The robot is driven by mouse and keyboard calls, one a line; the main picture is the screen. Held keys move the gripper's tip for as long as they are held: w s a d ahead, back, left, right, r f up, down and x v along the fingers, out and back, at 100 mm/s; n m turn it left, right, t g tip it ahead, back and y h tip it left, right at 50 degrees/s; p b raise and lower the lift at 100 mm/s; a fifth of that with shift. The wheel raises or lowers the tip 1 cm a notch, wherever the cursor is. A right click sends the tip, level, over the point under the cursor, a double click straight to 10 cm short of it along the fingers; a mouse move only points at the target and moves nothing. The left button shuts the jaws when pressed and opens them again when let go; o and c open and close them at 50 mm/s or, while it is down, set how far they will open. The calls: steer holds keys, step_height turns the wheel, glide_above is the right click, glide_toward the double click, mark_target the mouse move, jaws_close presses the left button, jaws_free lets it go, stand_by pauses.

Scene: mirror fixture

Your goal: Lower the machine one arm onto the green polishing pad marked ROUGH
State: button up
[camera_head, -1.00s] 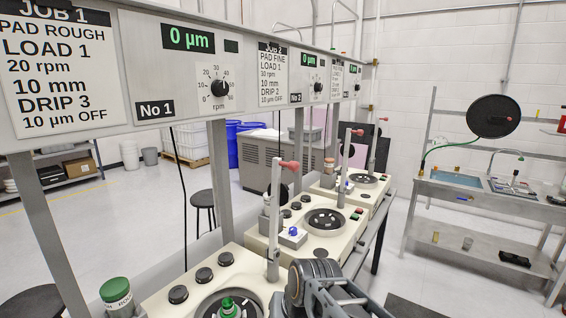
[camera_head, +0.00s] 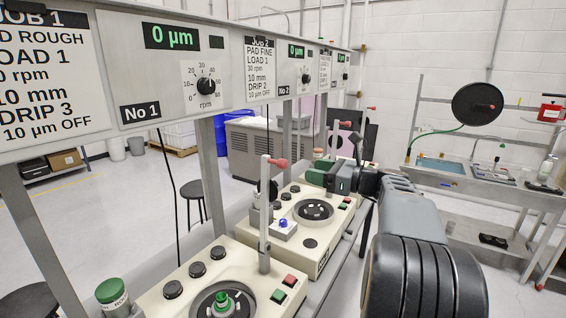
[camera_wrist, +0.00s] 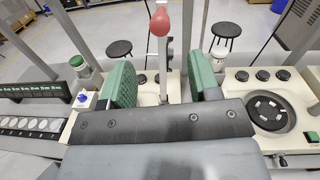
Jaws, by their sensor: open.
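Machine one's arm (camera_head: 264,215) stands upright at the right rear of its cream housing, tipped by a red knob (camera_head: 277,164). A green piece (camera_head: 222,303) sits on machine one's dark round plate at the bottom edge of the head view; no ROUGH marking is readable on it. My gripper (camera_head: 318,176) is open, with green-padded fingers, out over the second and third machines. In the wrist view my gripper (camera_wrist: 163,83) is empty; a red-knobbed post (camera_wrist: 160,20) appears between its fingers, apart from them. I cannot tell which machine that post belongs to.
A green-capped jar (camera_head: 112,297) stands left of machine one. The display panel (camera_head: 150,65) runs above the machines. A sink bench (camera_head: 450,175) stands at right.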

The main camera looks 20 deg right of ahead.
mark_target(287, 165)
steer(key=p+x, duration=0.2)
steer(key=x, duration=0.8)
steer(key=shift+w+a, duration=0.2)
steer(key=shift+w, duration=0.05)
jaws_close()
